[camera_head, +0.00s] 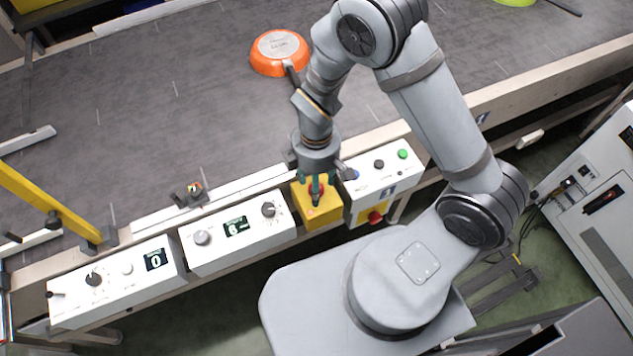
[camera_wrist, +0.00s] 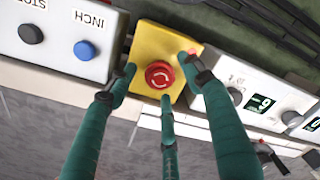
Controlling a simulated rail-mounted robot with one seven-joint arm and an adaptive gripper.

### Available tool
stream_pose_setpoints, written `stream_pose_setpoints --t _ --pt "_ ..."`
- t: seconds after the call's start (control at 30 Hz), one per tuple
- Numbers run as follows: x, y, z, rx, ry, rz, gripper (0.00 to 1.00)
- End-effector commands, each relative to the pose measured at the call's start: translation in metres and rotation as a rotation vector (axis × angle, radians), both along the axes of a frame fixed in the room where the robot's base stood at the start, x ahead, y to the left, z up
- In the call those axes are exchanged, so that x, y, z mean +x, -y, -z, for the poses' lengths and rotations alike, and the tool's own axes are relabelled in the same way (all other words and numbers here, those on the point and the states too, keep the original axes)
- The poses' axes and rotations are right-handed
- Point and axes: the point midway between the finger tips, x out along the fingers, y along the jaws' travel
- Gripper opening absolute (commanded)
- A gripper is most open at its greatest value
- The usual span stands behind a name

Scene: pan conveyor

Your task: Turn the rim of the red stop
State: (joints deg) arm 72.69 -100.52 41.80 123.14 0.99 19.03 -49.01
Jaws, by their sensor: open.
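The red stop (camera_wrist: 159,74) is a round mushroom button with white arrow marks on its face, set on a yellow box (camera_wrist: 147,45). In the wrist view it sits between the fingers of my gripper (camera_wrist: 160,92).
A white panel with blue (camera_wrist: 84,50) and black (camera_wrist: 31,34) buttons adjoins the yellow box. On the other side is a display panel (camera_head: 236,232) with knobs. An orange pan (camera_head: 279,52) lies on the conveyor belt (camera_head: 180,110). Another red button (camera_head: 375,217) sits lower right.

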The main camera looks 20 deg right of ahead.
Motion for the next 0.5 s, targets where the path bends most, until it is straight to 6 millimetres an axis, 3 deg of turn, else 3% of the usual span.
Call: stream_pose_setpoints --t 0.3,0.5 --pt "0.0001 -0.0002 0.0027 0.000 0.000 -0.001 0.51" --pt "0.0000 -0.0001 0.0026 0.000 0.000 -0.001 0.39"
